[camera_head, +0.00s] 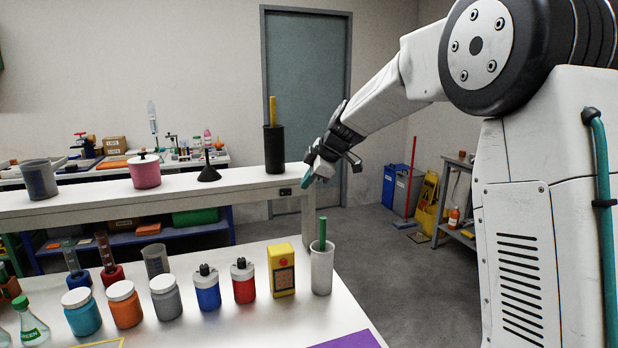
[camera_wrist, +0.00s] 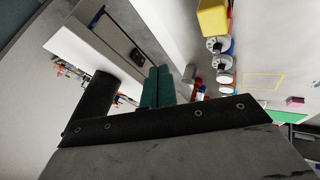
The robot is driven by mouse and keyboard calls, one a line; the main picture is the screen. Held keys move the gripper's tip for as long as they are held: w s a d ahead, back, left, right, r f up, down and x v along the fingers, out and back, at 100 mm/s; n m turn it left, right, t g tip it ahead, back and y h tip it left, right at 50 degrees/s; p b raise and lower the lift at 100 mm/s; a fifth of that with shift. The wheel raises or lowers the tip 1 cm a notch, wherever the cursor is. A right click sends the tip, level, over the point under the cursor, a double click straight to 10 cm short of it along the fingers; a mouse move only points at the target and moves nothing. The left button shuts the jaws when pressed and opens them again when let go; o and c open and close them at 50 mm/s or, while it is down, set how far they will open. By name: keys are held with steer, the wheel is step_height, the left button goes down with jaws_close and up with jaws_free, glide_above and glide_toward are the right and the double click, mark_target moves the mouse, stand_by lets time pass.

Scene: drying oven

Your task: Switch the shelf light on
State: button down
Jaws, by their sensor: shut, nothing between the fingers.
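The shelf light's switch (camera_head: 285,192) is a small dark rocker plate on the front edge of the raised white shelf (camera_head: 232,184), near its right end. In the wrist view the switch (camera_wrist: 137,55) shows as a dark block just beyond the fingertips. My gripper (camera_head: 307,181) has teal fingers and is shut and empty, just right of the switch at the shelf's end. The shut fingers also show in the wrist view (camera_wrist: 158,88). I cannot tell whether they touch the switch. No glow under the shelf is evident.
A black cup (camera_head: 274,150) with a yellow stick stands on the shelf above the switch. A black funnel (camera_head: 208,174) is farther left. Below, a yellow box (camera_head: 281,270) and a white cup (camera_head: 321,270) stand on the bench among several jars. Air before the switch looks free.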

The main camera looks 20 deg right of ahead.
mark_target(291, 190)
steer(key=w+f, duration=0.1)
steer(key=w, duration=0.1)
steer(key=w+a+f, duration=0.1)
steer(key=w+f, duration=0.1)
steer(key=w, duration=0.1)
steer(key=w+f, duration=0.2)
steer(key=shift+w+a+f, duration=0.1)
steer(key=shift+w+a, duration=0.05)
steer(key=shift+a, duration=0.15)
steer(key=shift+a, duration=0.1)
steer(key=shift+w, duration=0.15)
steer(key=shift+s+a, duration=0.35)
steer(key=shift+a, duration=0.15)
stand_by(0.5)
